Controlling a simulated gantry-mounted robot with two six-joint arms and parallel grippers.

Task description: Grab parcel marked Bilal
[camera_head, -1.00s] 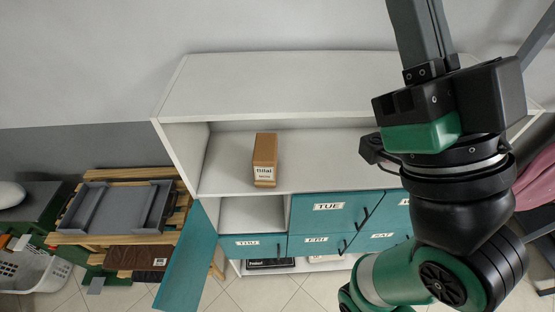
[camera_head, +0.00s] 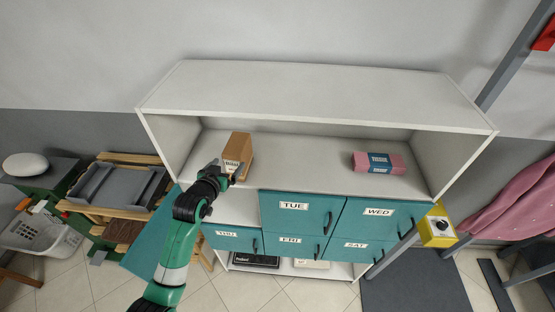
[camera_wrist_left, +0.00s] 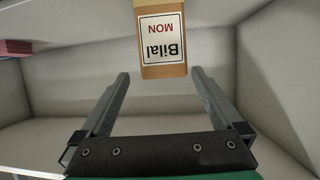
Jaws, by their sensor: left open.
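The parcel marked Bilal (camera_head: 237,152) is a brown box standing on the upper shelf (camera_head: 300,155) at its left side. In the left wrist view the parcel (camera_wrist_left: 162,45) shows a white label reading "Bilal MON", upside down. My left gripper (camera_head: 232,175) is at the front of the shelf, just before the parcel. In the left wrist view my left gripper (camera_wrist_left: 159,76) is open, and the parcel lies just past and between its fingertips, with nothing held. My right gripper is not in view.
A pink package with a blue band (camera_head: 378,162) lies farther right on the same shelf. Below are teal doors marked TUE (camera_head: 295,212), WED, THU, FRI and SAT. An opened teal door (camera_head: 150,245) hangs out at the left. The shelf between parcel and pink package is clear.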

